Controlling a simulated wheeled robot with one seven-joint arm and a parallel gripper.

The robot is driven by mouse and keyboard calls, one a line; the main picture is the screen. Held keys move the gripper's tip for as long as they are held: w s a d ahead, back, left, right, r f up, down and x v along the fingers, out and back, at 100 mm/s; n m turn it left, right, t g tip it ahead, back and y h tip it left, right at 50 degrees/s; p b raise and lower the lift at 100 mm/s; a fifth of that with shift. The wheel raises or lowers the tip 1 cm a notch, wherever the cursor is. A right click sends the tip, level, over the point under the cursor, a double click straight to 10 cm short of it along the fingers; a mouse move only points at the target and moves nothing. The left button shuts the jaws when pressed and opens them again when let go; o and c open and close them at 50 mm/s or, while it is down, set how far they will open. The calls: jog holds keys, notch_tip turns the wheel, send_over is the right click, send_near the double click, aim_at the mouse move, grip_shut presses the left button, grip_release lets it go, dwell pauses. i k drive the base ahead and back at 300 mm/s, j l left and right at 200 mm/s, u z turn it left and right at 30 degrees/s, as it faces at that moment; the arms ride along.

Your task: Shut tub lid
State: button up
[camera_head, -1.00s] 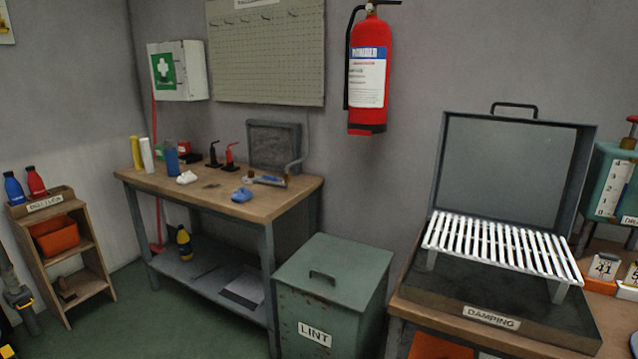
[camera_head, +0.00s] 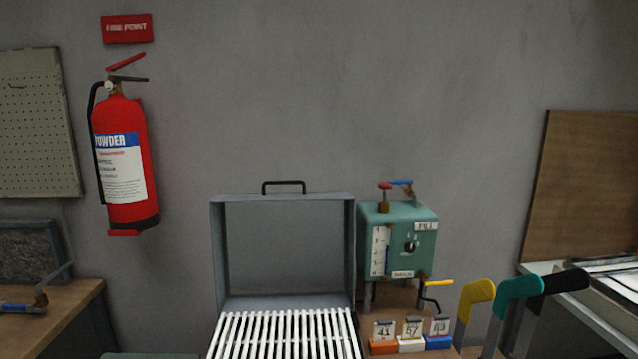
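The tub's grey lid (camera_head: 285,250) stands raised and open, upright against the back wall, with its dark handle (camera_head: 284,184) at the top edge. The white slatted rack (camera_head: 285,335) lies in front of the lid, over the tub. The tub's body and front are below the lower edge of the picture. My gripper is not in view.
A teal tank (camera_head: 400,250) with red and blue taps stands close to the right of the lid. Numbered blocks (camera_head: 411,340) and yellow, teal and black upright forms (camera_head: 519,292) are further right. A red extinguisher (camera_head: 122,165) hangs at the left.

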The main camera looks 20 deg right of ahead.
aim_at(229, 302)
jog(key=i+j+z, duration=0.1)
jog(key=j, duration=0.25)
jog(key=i+j, duration=0.3)
jog(key=i+j+z, duration=0.15)
jog(key=j, duration=0.2)
jog(key=i+j+z, duration=0.1)
jog(key=j, duration=0.3)
jog(key=i+j, duration=0.25)
jog(key=i+j+z, duration=0.15)
jog(key=j, duration=0.35)
